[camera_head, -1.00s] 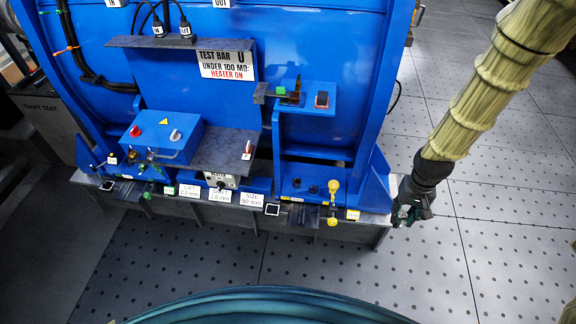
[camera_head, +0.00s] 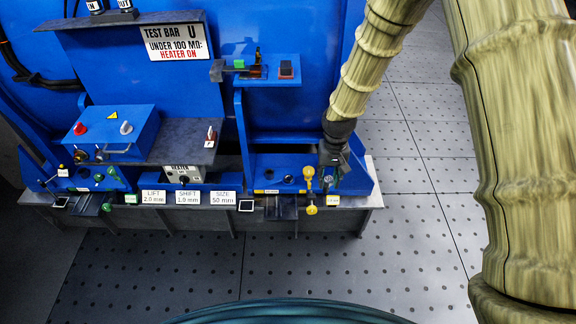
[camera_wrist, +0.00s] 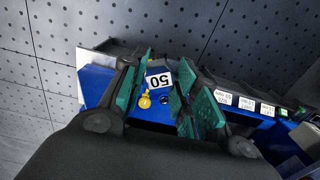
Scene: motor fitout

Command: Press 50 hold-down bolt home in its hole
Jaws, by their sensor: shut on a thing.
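My gripper (camera_head: 332,170) is over the right blue foot of the machine in the head view, just right of a yellow knob. In the wrist view, its green-padded fingers (camera_wrist: 160,85) are shut on the 50 hold-down bolt, whose white 50 label (camera_wrist: 158,80) shows upside down between them. The bolt's shank is hidden. The blue foot (camera_wrist: 95,87) lies beyond the fingers, with a dark round hole (camera_wrist: 163,98) visible. Dark round spots (camera_head: 288,179) also show on the foot in the head view. I cannot tell whether the bolt touches its hole.
A yellow knob (camera_head: 309,172) stands close left of my gripper, and it also shows in the wrist view (camera_wrist: 145,101). A blue upright and a shelf (camera_head: 268,82) rise behind. White labels (camera_head: 188,198) line the front edge. The floor at right is clear.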

